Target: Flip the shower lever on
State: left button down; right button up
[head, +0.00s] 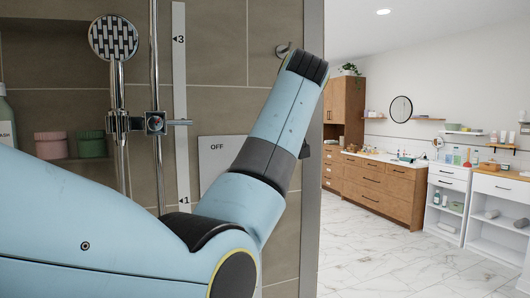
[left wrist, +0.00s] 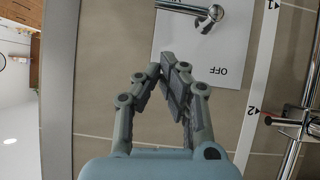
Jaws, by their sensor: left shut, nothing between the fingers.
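A white plate (left wrist: 222,55) marked OFF is on the tiled shower wall. It also shows in the head view (head: 212,178), partly covered by my left arm. The chrome shower lever (left wrist: 190,9) is at the top edge of the left wrist view, over the plate, partly cut off by the frame. In the head view the lever is hidden behind my arm. My left gripper (left wrist: 167,60) is shut and empty, its fingertips in front of the plate. The tips appear apart from the lever, though depth is hard to judge. My right gripper is not in view.
A chrome shower rail with a shower head (head: 114,38) and a slider clamp (head: 156,123) stands left of the plate. A numbered strip (head: 180,80) runs beside it. The wall panel ends at right, with open marble floor (head: 375,262) beyond.

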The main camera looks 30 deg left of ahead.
pick_arm(q)
jog(key=b+v, duration=0.1)
jog(key=v, duration=0.4)
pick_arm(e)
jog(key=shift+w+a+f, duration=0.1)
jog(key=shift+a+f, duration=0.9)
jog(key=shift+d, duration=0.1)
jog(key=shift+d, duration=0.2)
